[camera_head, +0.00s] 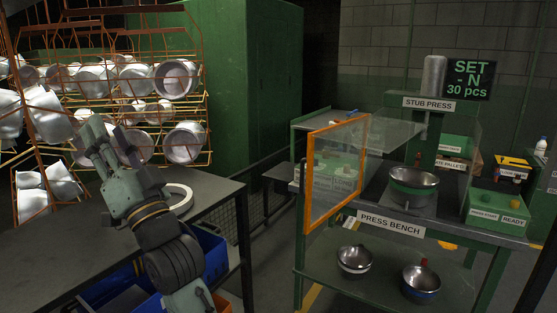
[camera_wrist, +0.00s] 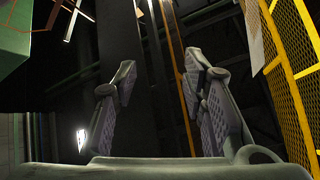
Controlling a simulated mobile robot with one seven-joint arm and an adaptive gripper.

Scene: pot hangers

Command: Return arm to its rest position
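My gripper (camera_head: 106,140) is raised at the left in the head view, in front of the orange hanger rack (camera_head: 150,32). Its fingers point up. In the wrist view the two fingers of my gripper (camera_wrist: 160,72) stand apart with nothing between them. My arm comes up from the bottom of the head view, over the near edge of the dark table (camera_head: 215,190). Part of the rack and some pots lie hidden behind the gripper.
Several metal pots (camera_head: 183,143) hang on the rack. A white ring (camera_head: 179,195) lies on the table close to my arm. Blue bins (camera_head: 213,254) stand below. The press bench (camera_head: 455,232) with an orange-framed guard (camera_head: 308,185) stands right, holding a bowl (camera_head: 414,182).

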